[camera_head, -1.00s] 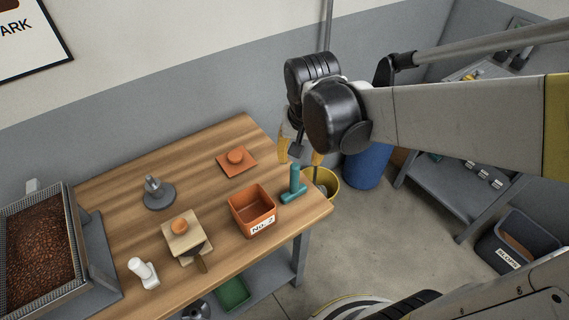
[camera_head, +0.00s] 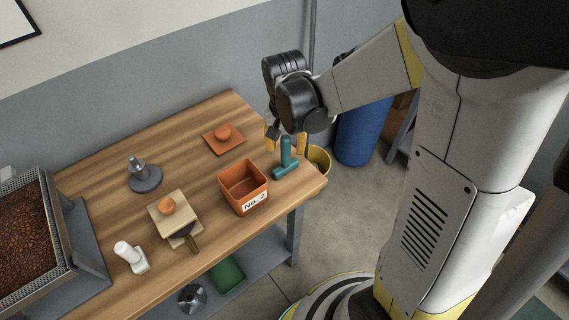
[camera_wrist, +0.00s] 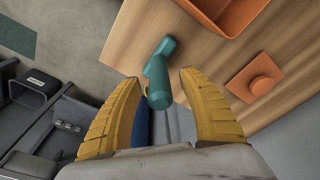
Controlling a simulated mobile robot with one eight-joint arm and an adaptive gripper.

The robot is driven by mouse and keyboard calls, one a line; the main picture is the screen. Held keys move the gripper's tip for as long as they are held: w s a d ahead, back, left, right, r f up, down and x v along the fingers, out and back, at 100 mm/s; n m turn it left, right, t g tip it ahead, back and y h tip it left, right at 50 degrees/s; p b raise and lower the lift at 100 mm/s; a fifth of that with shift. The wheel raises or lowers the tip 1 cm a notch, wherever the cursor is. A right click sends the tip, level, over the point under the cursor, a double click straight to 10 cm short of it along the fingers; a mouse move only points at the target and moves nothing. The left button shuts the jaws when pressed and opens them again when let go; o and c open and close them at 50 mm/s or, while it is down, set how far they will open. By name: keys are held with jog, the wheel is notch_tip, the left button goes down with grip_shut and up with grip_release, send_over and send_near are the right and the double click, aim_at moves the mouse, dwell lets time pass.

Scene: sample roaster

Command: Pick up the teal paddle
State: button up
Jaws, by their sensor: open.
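The teal paddle (camera_head: 286,158) stands near the right corner of the wooden table, its handle upright on a flat foot. In the wrist view the paddle (camera_wrist: 158,80) shows between the two yellow fingers, its handle end toward the camera. My gripper (camera_head: 287,139) is open, with its fingers either side of the handle's top in the head view. In the wrist view my gripper (camera_wrist: 163,103) has gaps between each finger and the paddle, so I see no contact.
An orange bin labelled No. 2 (camera_head: 235,192) stands close left of the paddle. An orange knobbed plate (camera_head: 212,144) lies behind it. A knobbed wooden block (camera_head: 161,219), a grey stand (camera_head: 143,183) and a white item (camera_head: 127,260) are further left. A yellow bucket (camera_head: 322,157) stands beyond the table edge.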

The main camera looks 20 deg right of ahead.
notch_tip(320, 180, down, 2)
jog(key=shift+w+f+b, duration=0.1)
jog(key=shift+b, duration=0.2)
grip_shut()
